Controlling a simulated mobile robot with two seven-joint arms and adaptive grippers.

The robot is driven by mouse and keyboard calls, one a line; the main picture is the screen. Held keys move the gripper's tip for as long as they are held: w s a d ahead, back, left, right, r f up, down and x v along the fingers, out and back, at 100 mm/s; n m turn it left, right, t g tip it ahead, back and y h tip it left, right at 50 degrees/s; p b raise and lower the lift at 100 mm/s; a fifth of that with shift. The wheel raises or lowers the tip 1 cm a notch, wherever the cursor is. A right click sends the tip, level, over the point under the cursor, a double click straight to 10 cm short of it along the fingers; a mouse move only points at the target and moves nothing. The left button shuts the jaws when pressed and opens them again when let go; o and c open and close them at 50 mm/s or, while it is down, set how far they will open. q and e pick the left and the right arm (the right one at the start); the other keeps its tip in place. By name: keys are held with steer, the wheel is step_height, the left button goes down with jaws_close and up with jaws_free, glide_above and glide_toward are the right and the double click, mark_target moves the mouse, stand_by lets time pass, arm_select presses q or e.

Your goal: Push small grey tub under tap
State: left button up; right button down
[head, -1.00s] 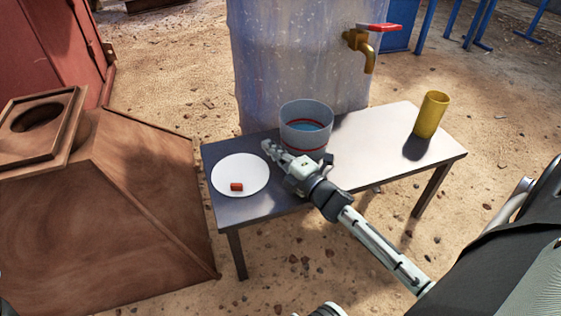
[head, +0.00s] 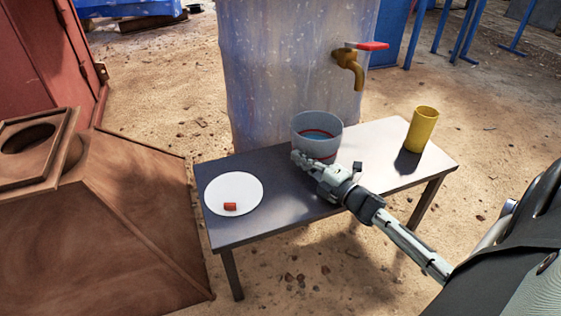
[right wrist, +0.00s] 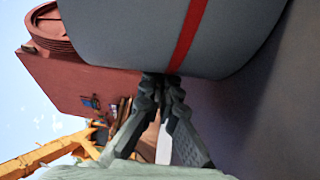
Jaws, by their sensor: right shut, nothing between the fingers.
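The small grey tub (head: 318,130), with a red band and bluish contents, stands upright on the metal table (head: 280,219), near its back edge. The brass tap (head: 350,65) with a red handle sticks out of the big translucent tank; its spout is to the right of the tub and higher. My right gripper (head: 299,157) is shut and empty, its fingertips at the tub's front left side. In the right wrist view the tub wall (right wrist: 150,30) fills the top and the closed fingertips (right wrist: 162,80) meet its edge, seemingly touching it. My left gripper is not in view.
A white plate (head: 220,190) with a small red piece (head: 230,207) lies at the table's left. A yellow cup (head: 422,130) stands at the right end. The tabletop between tub and cup is clear. The tank (head: 275,80) stands close behind the table.

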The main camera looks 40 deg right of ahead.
mark_target(336, 151)
steer(key=d, duration=0.3)
steer(key=s+d, duration=0.1)
steer(key=d, duration=0.3)
steer(key=s+d, duration=0.1)
steer(key=d, duration=0.2)
steer(key=shift+s+d, duration=0.15)
steer(key=shift+s, duration=0.1)
